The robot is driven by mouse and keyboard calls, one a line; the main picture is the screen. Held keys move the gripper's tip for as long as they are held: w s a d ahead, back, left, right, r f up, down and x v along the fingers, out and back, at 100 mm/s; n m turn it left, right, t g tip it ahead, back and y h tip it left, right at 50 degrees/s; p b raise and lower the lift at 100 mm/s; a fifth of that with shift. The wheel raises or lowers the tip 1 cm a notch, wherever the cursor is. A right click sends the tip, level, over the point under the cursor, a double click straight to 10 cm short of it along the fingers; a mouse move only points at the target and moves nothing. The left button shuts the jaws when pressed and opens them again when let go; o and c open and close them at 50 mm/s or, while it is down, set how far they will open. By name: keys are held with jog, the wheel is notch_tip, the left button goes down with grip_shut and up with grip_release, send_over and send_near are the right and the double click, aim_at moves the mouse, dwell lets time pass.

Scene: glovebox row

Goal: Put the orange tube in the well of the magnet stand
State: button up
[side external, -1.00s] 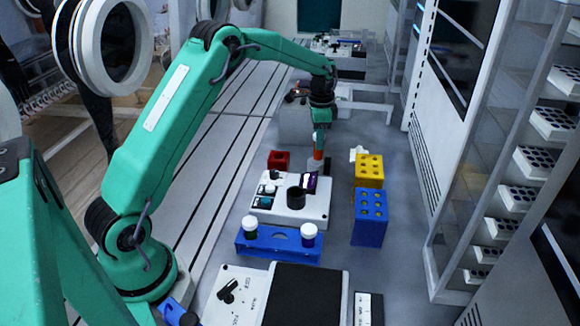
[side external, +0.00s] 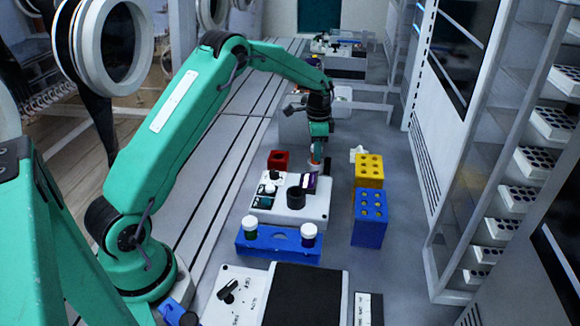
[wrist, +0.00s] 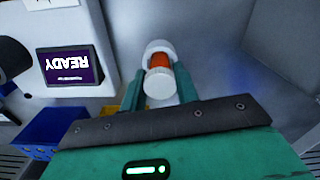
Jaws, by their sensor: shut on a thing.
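My gripper (wrist: 160,88) is shut on the orange tube (wrist: 159,62), with one finger on each side of it. The tube's white cap faces the camera in the wrist view, and its orange body runs away into a pale round holder, which looks like the well of the magnet stand (wrist: 157,45). The holder's rim shows around the far end of the tube. How deep the tube sits in it I cannot tell. In the side view the tube (side external: 315,162) is a small orange patch below my gripper, behind the instrument's screen, and the holder is mostly hidden.
A white instrument (side external: 300,215) with a black knob and a lit screen (wrist: 70,66) stands close by. A blue rack (side external: 278,245) holds two white-capped tubes. A red block (side external: 278,160), a yellow rack (side external: 368,168) and a blue rack (side external: 369,218) stand around it.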

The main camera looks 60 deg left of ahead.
jog(key=shift+f, duration=0.15)
jog(key=o, duration=0.9)
jog(key=shift+o, duration=0.2)
notch_tip(320, 180, up, 12)
jog(key=shift+r, duration=0.2)
dwell(0.5)
